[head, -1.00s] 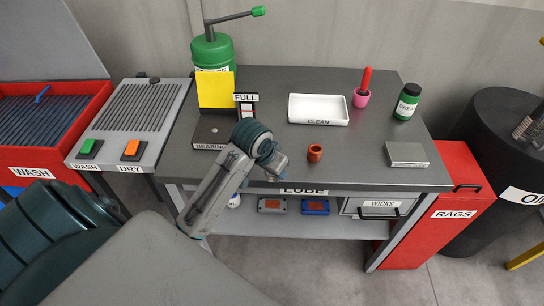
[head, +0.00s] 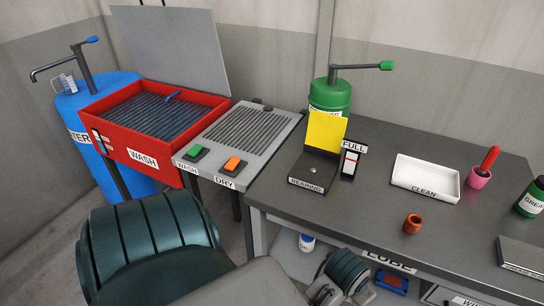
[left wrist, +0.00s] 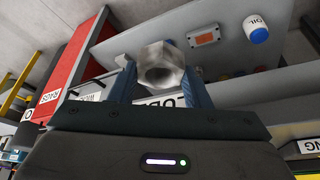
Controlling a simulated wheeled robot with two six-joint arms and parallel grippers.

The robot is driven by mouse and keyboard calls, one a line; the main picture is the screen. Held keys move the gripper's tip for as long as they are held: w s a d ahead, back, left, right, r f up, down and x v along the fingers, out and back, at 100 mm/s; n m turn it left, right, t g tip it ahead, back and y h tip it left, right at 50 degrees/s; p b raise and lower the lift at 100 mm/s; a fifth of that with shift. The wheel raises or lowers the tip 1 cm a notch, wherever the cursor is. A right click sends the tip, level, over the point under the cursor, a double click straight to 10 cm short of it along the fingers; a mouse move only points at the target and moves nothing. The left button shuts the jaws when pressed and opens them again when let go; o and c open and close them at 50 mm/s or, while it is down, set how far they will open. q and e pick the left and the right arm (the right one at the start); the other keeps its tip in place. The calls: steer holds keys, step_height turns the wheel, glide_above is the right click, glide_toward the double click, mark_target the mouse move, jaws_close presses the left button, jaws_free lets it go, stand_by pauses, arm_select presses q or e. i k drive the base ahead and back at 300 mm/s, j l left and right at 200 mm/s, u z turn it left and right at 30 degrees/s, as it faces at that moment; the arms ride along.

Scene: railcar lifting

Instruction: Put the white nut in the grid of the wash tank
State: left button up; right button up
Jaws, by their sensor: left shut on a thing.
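The white nut (left wrist: 160,66) is a pale grey-white hexagonal ring in the left wrist view. My left gripper (left wrist: 158,82) is shut on it, with one blue finger on each side. In the head view my left arm crosses the bottom edge, and its gripper and the nut are out of the picture. The wash tank (head: 115,150) is a red box labelled WASH at the upper left of the head view. Its dark slatted grid (head: 145,112) lies inside, with a blue handle (head: 172,97) above it. My right gripper is not in view.
The tank's grey lid (head: 170,45) stands raised behind it. The drying rack (head: 245,130), with green and orange buttons, adjoins the tank. A blue water drum (head: 85,140) stands left. The dark bench (head: 370,160) holds a bearing stand (head: 325,145), white tray (head: 425,178) and brown ring (head: 412,224).

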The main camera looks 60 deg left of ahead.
mark_target(141, 117)
steer(key=k+j, duration=0.15)
steer(key=j, duration=0.35)
steer(key=k+j+u, duration=0.15)
steer(key=j, duration=0.35)
steer(key=k+j, duration=0.1)
steer(key=j, duration=0.4)
steer(key=k+j+u, duration=0.15)
steer(key=j, duration=0.4)
steer(key=i, duration=0.05)
